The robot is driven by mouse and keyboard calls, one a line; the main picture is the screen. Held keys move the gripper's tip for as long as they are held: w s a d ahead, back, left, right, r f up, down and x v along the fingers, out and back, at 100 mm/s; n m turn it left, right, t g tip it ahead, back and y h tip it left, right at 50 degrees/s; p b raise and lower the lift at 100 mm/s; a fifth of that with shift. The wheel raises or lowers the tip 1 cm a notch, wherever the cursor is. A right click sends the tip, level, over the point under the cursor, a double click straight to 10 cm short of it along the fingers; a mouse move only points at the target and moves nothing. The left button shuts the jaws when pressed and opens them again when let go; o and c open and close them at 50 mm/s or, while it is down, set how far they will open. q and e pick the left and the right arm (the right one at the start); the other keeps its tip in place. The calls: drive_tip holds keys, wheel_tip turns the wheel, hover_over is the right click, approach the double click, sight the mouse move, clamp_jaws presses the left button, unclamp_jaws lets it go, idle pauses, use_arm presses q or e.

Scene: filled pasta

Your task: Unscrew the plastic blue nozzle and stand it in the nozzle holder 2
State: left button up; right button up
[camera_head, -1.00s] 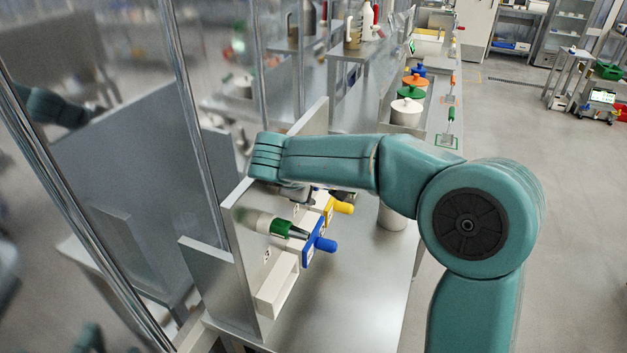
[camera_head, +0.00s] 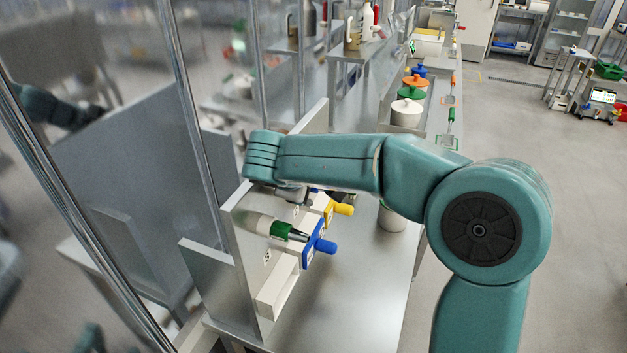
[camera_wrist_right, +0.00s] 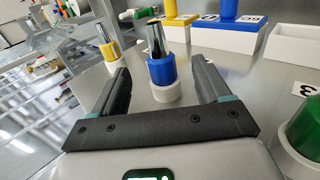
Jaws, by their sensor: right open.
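In the right wrist view the blue nozzle (camera_wrist_right: 161,70), a blue collar with a dark metallic tip, sits on a round white base (camera_wrist_right: 166,93). My right gripper (camera_wrist_right: 162,78) is open, and the nozzle shows between its two fingers. Neither finger visibly touches it. White blocks with number labels stand behind: one carries a blue peg (camera_wrist_right: 228,10), another a yellow peg (camera_wrist_right: 183,8). In the head view the blue peg (camera_head: 325,246) and its block show on the upright panel. There my right gripper is mostly hidden under its own wrist. My left gripper is not in view.
A green nozzle (camera_head: 285,231) sticks out of the panel (camera_head: 240,245) near my wrist. A yellow nozzle (camera_wrist_right: 107,44) stands left of the blue one, and a green part (camera_wrist_right: 305,130) is close on the right. The steel bench (camera_head: 365,290) is clear in front.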

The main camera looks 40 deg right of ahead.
drive_tip(key=p+v, duration=0.1)
drive_tip(key=v, duration=0.4)
drive_tip(key=shift+w+a, duration=0.1)
drive_tip(key=shift+a, duration=0.05)
drive_tip(key=b+v, duration=0.1)
drive_tip(key=v, duration=1.5)
drive_tip(key=shift+s, duration=0.3)
